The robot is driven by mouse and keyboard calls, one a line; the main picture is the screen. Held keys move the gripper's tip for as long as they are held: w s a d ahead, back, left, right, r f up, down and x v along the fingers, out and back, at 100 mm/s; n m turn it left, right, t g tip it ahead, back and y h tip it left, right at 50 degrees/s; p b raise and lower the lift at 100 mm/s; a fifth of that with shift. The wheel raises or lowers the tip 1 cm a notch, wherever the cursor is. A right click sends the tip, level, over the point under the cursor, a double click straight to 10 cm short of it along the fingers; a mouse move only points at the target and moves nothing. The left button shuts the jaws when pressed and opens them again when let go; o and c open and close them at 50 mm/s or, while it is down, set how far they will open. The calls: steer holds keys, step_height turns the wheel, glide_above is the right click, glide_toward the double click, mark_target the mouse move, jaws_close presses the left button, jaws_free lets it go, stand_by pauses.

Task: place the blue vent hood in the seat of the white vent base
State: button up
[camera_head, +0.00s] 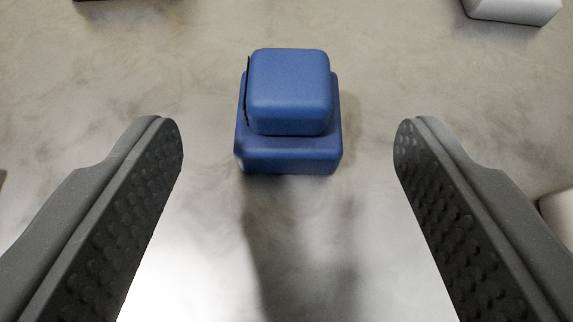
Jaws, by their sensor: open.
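The blue vent hood (288,92) is a stepped block, with a smaller rounded block on top of a wider lower part. It sits upright on the grey floor, a little above the middle of the picture. My gripper (288,145) is open, with one dark ridged finger on each side of the hood. Both fingers are well apart from the hood and nothing is between them in contact. A white block (514,8) is cut off at the top right edge; I cannot tell whether it is the white vent base.
A pale rounded object (559,214) is cut off at the right edge, behind my right finger. A dark object shows at the top left edge. The grey floor (200,60) around the hood is clear.

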steer(key=v, duration=0.9)
steer(key=shift+p, duration=0.4)
